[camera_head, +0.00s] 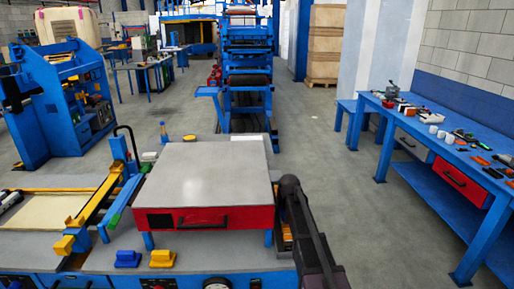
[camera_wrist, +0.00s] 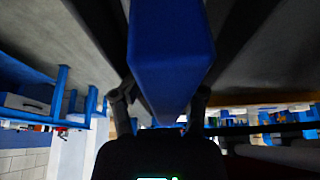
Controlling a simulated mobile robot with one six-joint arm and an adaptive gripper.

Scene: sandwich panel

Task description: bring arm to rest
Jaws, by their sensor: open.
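My gripper (camera_wrist: 160,98) shows in the wrist view, with its dark fingers spread on either side of a blue bar-like part (camera_wrist: 171,45). The jaws are open. I cannot tell whether either finger touches the blue part. In the head view my black arm (camera_head: 306,232) stands at the right end of the bench, beside the grey-topped red drawer unit (camera_head: 205,180). The gripper itself cannot be made out there.
The bench carries yellow and blue blocks (camera_head: 162,258) and a yellow-blue clamp rail (camera_head: 98,212). A blue workbench (camera_head: 440,140) with tools stands at the right. Bare floor (camera_head: 335,190) lies between. A tall blue machine (camera_head: 247,75) stands behind.

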